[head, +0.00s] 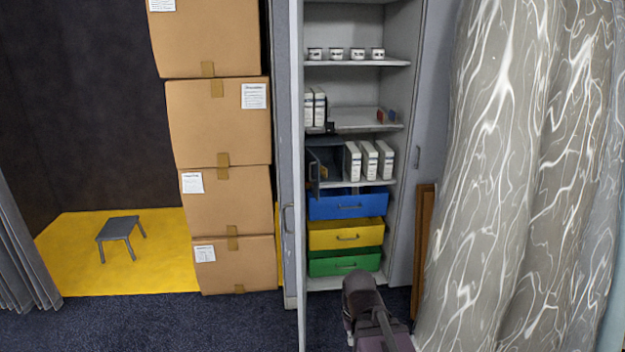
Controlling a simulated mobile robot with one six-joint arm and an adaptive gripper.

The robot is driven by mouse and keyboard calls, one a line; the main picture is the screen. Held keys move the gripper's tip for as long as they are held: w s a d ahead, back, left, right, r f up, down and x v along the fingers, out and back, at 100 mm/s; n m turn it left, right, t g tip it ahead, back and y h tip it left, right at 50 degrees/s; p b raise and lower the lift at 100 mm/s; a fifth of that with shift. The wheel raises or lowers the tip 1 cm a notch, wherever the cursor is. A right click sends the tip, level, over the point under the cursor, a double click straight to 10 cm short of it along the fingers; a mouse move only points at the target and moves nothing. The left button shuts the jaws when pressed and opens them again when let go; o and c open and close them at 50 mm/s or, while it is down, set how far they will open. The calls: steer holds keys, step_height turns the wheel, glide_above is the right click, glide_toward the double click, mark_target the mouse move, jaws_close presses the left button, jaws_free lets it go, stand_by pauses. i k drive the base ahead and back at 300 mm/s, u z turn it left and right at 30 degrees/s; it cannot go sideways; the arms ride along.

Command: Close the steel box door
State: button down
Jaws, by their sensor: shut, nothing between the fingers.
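The steel box (328,163) is a small dark grey box on the middle shelf of an open cabinet. Its door (314,173) stands open at the box's left side, swung out toward me, and the dark inside shows. Part of my arm shows at the bottom of the head view, in front of the cabinet and below the box. I cannot make out my gripper's fingers, and nothing of mine is seen touching the box door.
White binders (369,160) stand right of the box. Blue (347,205), yellow (346,234) and green (344,262) drawers sit below. The tall cabinet door (296,190) stands open at left, beside stacked cartons (218,120). A patterned curtain (520,170) hangs at right.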

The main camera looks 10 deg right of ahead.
mark_target(308, 173)
steer(key=z, duration=0.05)
steer(key=i, duration=1)
steer(key=u, duration=0.05)
